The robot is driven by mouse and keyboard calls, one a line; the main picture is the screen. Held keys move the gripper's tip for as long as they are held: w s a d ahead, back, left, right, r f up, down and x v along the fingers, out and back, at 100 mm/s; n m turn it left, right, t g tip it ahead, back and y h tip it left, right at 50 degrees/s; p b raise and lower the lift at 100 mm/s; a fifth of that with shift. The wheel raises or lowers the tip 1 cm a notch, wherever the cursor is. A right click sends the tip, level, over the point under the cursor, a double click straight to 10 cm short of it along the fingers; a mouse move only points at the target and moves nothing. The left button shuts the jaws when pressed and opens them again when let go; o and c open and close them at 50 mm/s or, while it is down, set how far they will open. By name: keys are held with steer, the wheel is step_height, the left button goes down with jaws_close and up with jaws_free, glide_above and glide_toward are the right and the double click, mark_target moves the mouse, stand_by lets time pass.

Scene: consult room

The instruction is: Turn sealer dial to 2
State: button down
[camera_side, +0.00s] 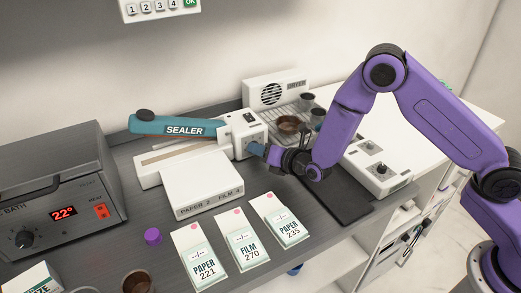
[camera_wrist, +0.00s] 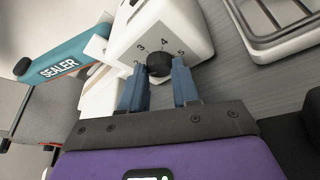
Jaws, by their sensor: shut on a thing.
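The sealer (camera_side: 160,160) is a white unit with a teal arm (camera_side: 155,124) lettered SEALER, at the middle of the counter in the side view. Its black dial (camera_wrist: 160,63) sits on a white face in the wrist view, with 3, 4 and 5 readable around it and a partly hidden mark at its left. I cannot tell where the dial's pointer is. My gripper (camera_side: 258,150) is at the sealer's right end. Its blue fingertips (camera_wrist: 160,72) are shut on the dial from both sides. In the side view the fingers hide the dial.
A white block (camera_side: 205,187) in front of the sealer reads PAPER 2 FILM 4. Pouches marked PAPER 221 (camera_side: 200,262), FILM 270 (camera_side: 243,246) and PAPER 235 (camera_side: 282,226) lie nearer. A bath (camera_side: 60,190) showing 22° stands left, and a tray with cups (camera_side: 290,124) stands behind.

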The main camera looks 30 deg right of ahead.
steer(key=shift+m+y, duration=0.3)
steer(key=shift+m, duration=0.2)
stand_by(0.3)
steer(key=c, duration=0.8)
jaws_free()
